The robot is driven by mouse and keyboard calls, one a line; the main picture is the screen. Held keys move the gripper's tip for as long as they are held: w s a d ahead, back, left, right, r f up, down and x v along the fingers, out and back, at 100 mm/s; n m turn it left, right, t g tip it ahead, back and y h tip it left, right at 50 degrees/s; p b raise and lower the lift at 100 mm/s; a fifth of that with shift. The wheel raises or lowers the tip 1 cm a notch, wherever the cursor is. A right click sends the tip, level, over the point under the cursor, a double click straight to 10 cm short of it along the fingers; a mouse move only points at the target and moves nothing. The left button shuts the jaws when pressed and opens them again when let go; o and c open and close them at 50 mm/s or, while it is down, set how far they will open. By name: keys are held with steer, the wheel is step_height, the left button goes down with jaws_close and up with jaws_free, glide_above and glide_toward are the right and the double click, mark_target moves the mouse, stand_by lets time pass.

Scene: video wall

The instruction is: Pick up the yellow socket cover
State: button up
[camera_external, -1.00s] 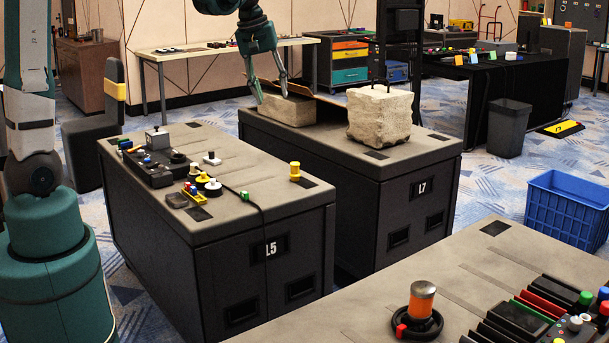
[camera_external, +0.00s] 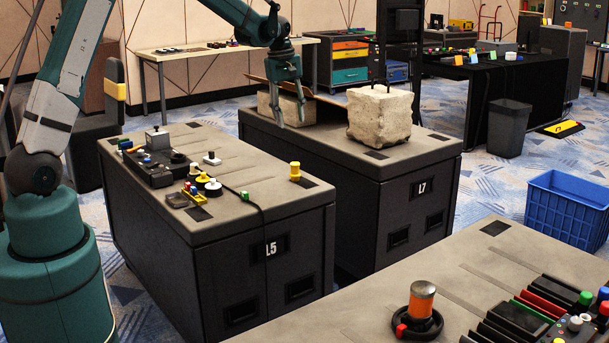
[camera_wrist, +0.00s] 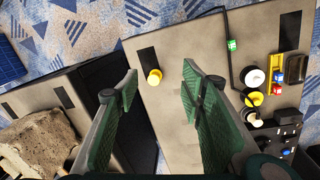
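The yellow socket cover (camera_external: 295,171) is a small yellow knob-like piece standing near the right end of the L5 case top (camera_external: 225,165), beside a dark patch. In the wrist view the yellow socket cover (camera_wrist: 154,77) shows between and beyond my fingertips, apart from them. My gripper (camera_external: 289,116) is open, empty and pointing down, well above the case tops. In the external view it appears up and behind the cover, in front of the far case. The two green fingers of my gripper (camera_wrist: 160,72) are spread wide in the wrist view.
A rough stone block (camera_external: 379,115) and a longer block (camera_external: 282,106) sit on the L7 case (camera_external: 420,147). A black control box (camera_external: 150,167), a yellow button tray (camera_external: 193,194) and a cable with a green tag (camera_external: 244,195) are on the L5 case. A gap separates the cases.

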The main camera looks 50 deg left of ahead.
mark_target(295, 163)
steer(key=w+a+f+n, duration=0.1)
steer(key=w+a+f, duration=0.1)
steer(key=f, duration=0.2)
steer(key=w+a+f+n, duration=0.1)
steer(key=w+a+f, duration=0.1)
steer(key=f, duration=0.3)
steer(key=w+a+f+n+g, duration=0.1)
steer(key=w+a+f, duration=0.1)
steer(key=a+f, duration=0.1)
steer(key=shift+w+f+h, duration=0.15)
steer(key=shift+f+h, duration=0.15)
steer(key=shift+f, duration=0.45)
steer(key=shift+f, duration=0.1)
steer(key=shift+d+f, duration=0.1)
steer(key=shift+f, duration=1.1)
steer(key=shift+f, duration=0.1)
steer(key=shift+d+f+b, duration=0.15)
steer(key=shift+f+b, duration=0.25)
steer(key=shift+f, duration=0.85)
steer(key=shift+d+f+b, duration=0.15)
steer(key=shift+f+b, duration=0.2)
steer(key=shift+f, duration=0.9)
steer(key=c, duration=0.8)
